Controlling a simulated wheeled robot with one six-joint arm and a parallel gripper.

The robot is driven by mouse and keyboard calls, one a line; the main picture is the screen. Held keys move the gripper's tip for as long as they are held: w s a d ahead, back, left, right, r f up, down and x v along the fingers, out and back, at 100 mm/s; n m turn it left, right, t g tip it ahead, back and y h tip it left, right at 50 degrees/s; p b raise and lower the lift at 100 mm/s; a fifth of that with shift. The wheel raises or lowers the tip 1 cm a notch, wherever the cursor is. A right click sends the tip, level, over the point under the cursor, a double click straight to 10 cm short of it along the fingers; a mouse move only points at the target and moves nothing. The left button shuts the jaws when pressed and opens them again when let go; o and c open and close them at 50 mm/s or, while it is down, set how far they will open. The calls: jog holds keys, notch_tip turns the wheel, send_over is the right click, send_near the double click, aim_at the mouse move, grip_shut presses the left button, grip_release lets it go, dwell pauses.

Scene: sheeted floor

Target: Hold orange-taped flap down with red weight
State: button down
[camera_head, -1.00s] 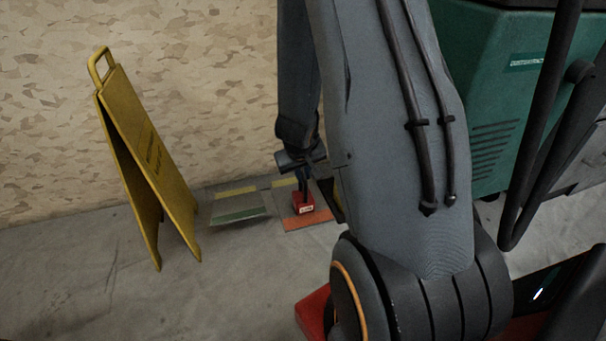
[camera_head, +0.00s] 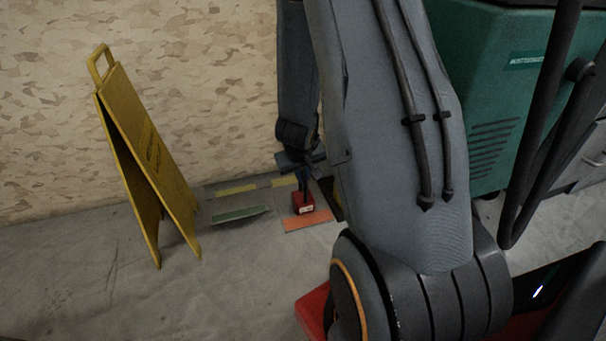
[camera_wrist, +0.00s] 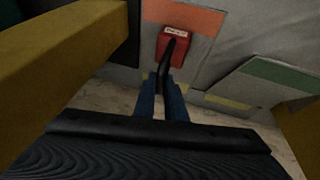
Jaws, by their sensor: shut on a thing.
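The red weight (camera_head: 303,203) is a small block with a pale label and a black upright handle. It is upright over the orange-taped flap, just behind the orange tape (camera_head: 307,221). I cannot tell whether its base touches the flap. In the wrist view, the red weight (camera_wrist: 171,46) is beside the orange tape (camera_wrist: 184,17), and the flap looks nearly flat. My gripper (camera_head: 304,172) is above the weight. Its blue fingers (camera_wrist: 161,88) are shut on the handle. My arm hides some of the floor to the right.
A green-taped flap (camera_head: 239,214) with a raised edge lies to the left. Yellow tape (camera_head: 236,189) runs near the wall. A yellow folding sign (camera_head: 150,150) stands at left, and a green machine (camera_head: 490,100) at right. The front left floor is clear.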

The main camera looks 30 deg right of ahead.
jog(key=shift+w, duration=0.1)
jog(key=c, duration=1.7)
grip_release()
jog(key=shift+c, duration=0.2)
jog(key=shift+f, duration=0.1)
